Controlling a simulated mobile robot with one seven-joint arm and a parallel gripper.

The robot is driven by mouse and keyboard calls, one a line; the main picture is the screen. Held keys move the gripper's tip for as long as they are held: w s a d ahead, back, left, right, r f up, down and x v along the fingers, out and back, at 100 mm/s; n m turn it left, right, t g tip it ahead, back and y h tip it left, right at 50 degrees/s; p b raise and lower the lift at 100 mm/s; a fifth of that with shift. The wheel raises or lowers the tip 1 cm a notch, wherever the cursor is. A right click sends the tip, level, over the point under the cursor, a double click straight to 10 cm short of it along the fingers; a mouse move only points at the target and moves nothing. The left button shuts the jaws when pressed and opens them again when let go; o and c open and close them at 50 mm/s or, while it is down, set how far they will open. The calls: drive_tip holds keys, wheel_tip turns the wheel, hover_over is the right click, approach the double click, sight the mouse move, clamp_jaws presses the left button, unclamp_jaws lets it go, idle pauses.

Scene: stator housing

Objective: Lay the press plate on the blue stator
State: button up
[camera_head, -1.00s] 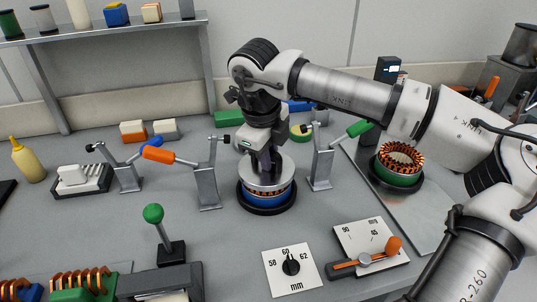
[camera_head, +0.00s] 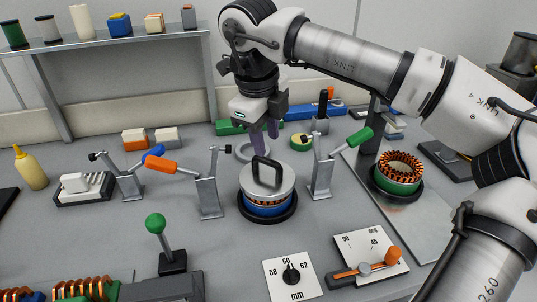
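The blue stator (camera_head: 268,209) stands upright in a black round base (camera_head: 270,219) between two toggle clamps. The press plate (camera_head: 267,188), a silver disc with a black loop handle (camera_head: 267,171), lies flat on top of the stator and looks level. A thin band of copper windings shows between plate and blue housing. My gripper (camera_head: 264,137) is above and behind the plate, apart from the handle, with its purple fingers pointing down. The gap between the fingers is small but visible, and nothing is held between them.
An orange-handled clamp (camera_head: 208,188) stands left of the stator and a green-handled clamp (camera_head: 322,172) right of it. A green stator (camera_head: 398,175) sits on a plate at right. A 58-60-62 mm dial (camera_head: 291,274) and a lever gauge (camera_head: 372,262) lie in front.

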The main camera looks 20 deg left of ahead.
drive_tip(key=r, duration=0.2)
drive_tip(key=s+r, duration=0.1)
drive_tip(key=r, duration=0.2)
drive_tip(key=shift+a, duration=0.1)
drive_tip(key=shift+f, duration=0.1)
